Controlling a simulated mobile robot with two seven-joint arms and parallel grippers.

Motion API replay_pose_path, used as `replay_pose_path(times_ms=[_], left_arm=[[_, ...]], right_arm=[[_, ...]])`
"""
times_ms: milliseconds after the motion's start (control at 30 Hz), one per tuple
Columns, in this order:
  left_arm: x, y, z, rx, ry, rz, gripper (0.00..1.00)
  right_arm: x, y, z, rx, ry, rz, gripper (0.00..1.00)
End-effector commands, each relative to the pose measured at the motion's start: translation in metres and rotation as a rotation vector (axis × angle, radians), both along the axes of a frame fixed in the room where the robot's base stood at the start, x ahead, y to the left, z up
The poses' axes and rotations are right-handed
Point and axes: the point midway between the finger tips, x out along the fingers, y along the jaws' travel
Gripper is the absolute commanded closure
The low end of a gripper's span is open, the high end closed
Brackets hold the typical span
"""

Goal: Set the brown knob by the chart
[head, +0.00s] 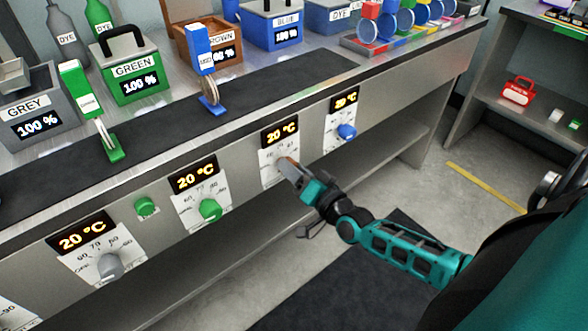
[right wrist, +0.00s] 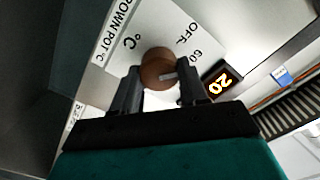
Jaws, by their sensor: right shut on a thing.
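The brown knob (right wrist: 157,66) sits on a white dial plate (right wrist: 150,30) lettered "OWN POT °C", with "OFF" and "60" legible. A pale mark shows on the knob's face; its exact reading I cannot tell. My right gripper (right wrist: 154,88) is shut on the knob, one finger on each side. In the head view the right gripper (head: 291,166) reaches the bench front at this dial, covering most of the knob. The display above the dial (head: 280,133) reads 20 °C. I cannot make out a chart in either view. My left gripper is not in view.
Other dials on the bench front have a grey knob (head: 110,267), a green knob (head: 210,209) and a blue knob (head: 347,131), each under a 20 °C display. A green button (head: 146,206) sits among them. Pots stand on the bench above. Floor in front is open.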

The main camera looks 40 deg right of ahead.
Motion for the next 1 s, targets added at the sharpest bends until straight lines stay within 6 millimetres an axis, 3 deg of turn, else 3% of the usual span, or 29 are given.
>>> replay_pose_path(times_ms=[600, 1000], left_arm=[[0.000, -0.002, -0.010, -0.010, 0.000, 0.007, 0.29], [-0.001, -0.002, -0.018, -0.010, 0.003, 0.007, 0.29]], right_arm=[[0.000, -0.001, -0.003, 0.574, 0.044, 0.000, 0.87], [0.000, -0.002, -0.003, 0.823, 0.063, 0.000, 0.87]])
